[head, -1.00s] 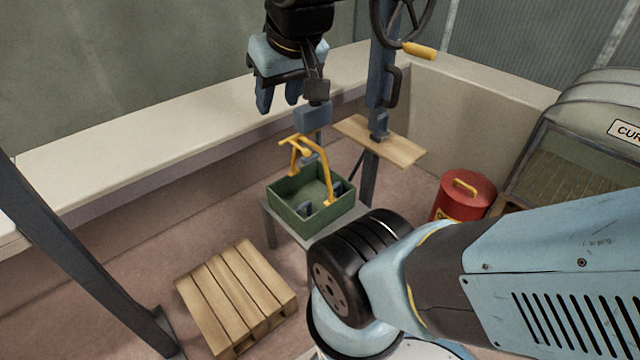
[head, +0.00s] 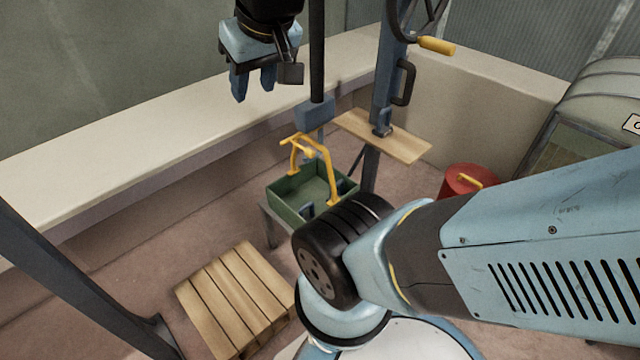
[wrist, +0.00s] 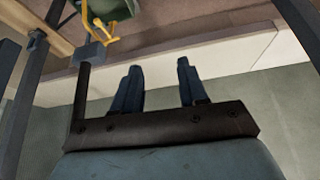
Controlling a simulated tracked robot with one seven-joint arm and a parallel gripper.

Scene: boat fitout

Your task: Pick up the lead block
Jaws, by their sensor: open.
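No thing is plainly recognisable as the lead block. Small blue-grey pieces (head: 307,210) show inside the green box (head: 296,217), partly hidden by its walls; I cannot tell whether one is the lead block. The box has a yellow handle frame and stands on a small grey stand. My gripper (head: 255,95) is open and empty, high up and left of the box in the head view, apart from it. In the wrist view my gripper's two fingers (wrist: 158,65) are spread with nothing between them; the green box (wrist: 112,9) is cut off at the top edge.
A dark vertical rod carries a blue-grey head (head: 316,112) above the box. A column with a handwheel and a wooden board (head: 385,138) stands behind. A red can (head: 460,183) is at right, a wooden pallet (head: 235,297) front left. A pale ledge (head: 130,140) runs behind.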

